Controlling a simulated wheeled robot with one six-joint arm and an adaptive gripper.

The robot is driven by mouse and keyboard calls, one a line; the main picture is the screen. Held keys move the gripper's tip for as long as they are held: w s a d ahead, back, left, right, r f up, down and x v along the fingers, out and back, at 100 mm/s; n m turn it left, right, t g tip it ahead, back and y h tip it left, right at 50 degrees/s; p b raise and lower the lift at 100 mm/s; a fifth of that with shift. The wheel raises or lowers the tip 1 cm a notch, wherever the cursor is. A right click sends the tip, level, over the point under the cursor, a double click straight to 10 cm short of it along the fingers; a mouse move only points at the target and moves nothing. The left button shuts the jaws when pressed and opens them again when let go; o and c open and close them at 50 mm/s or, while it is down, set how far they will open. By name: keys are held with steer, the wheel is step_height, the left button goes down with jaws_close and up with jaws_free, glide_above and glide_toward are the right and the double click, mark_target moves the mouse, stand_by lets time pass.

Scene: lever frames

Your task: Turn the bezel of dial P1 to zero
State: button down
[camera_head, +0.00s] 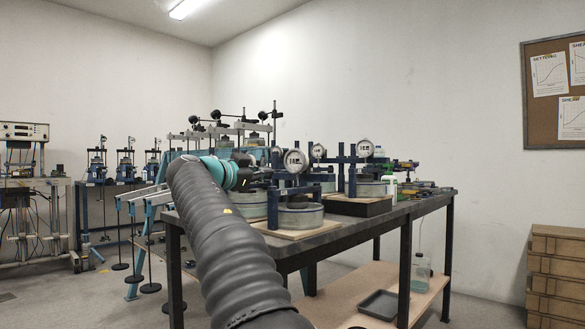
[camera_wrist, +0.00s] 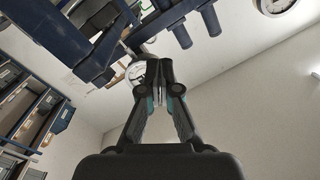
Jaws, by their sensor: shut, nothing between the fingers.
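A round white-faced dial (camera_head: 295,160) stands on a blue frame at the front of the bench. Two similar dials show behind it: one in the middle (camera_head: 318,151) and one to the right (camera_head: 365,148). Which is P1 I cannot tell, and I cannot read the needles. My gripper (camera_head: 268,176) is just left of the front dial. In the wrist view my gripper (camera_wrist: 155,88) is shut and empty, its tips overlapping a dial face (camera_wrist: 137,72) that is partly hidden behind them. I cannot tell whether they touch. Another dial (camera_wrist: 275,3) is cut off at the top right.
Blue frames (camera_wrist: 90,40) and posts stand close to my gripper. Round grey pots (camera_head: 300,216) sit under the dials on the dark bench (camera_head: 335,235). A green-white bottle (camera_head: 389,184) stands to the right. A shelf below holds a black tray (camera_head: 380,305).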

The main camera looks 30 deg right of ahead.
mark_target(295, 161)
steer(key=shift+s+a, duration=0.2)
steer(key=shift+a, duration=0.25)
steer(key=s+b, duration=0.1)
steer(key=s+d+f+b, duration=0.1)
steer(key=s+b, duration=0.1)
steer(key=shift+s+d+f, duration=0.15)
steer(key=shift+s+f, duration=0.1)
steer(key=shift+f, duration=0.1)
steer(key=shift+p+x, duration=0.75)
steer(key=shift+x, duration=2.5)
steer(key=shift+r, duration=0.2)
